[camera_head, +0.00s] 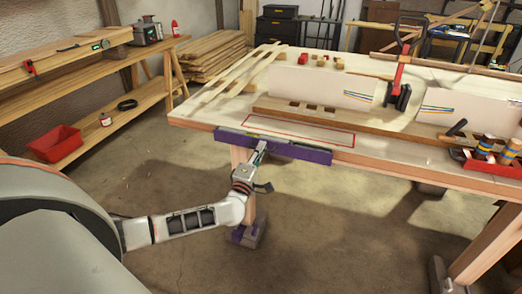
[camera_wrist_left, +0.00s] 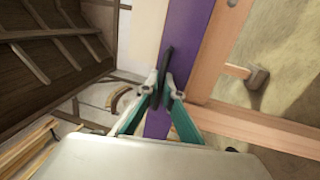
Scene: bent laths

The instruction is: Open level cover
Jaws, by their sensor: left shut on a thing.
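The long purple level cover (camera_head: 305,151) runs along the front edge of the workbench, with a grey-green strip along the top of its left part. My left gripper (camera_head: 261,149) reaches it from the front, near its middle. In the left wrist view the purple cover (camera_wrist_left: 196,40) runs up behind the fingers. There my left gripper (camera_wrist_left: 162,88) is shut on a dark, narrow handle (camera_wrist_left: 165,62) in front of the purple face. The fingers hide part of the handle and cover. My right gripper is not in view.
A red outlined rectangle (camera_head: 300,131) lies on the workbench (camera_head: 195,112) just behind the cover. A red tray (camera_head: 490,165) sits at the right. The floor in front is mostly clear.

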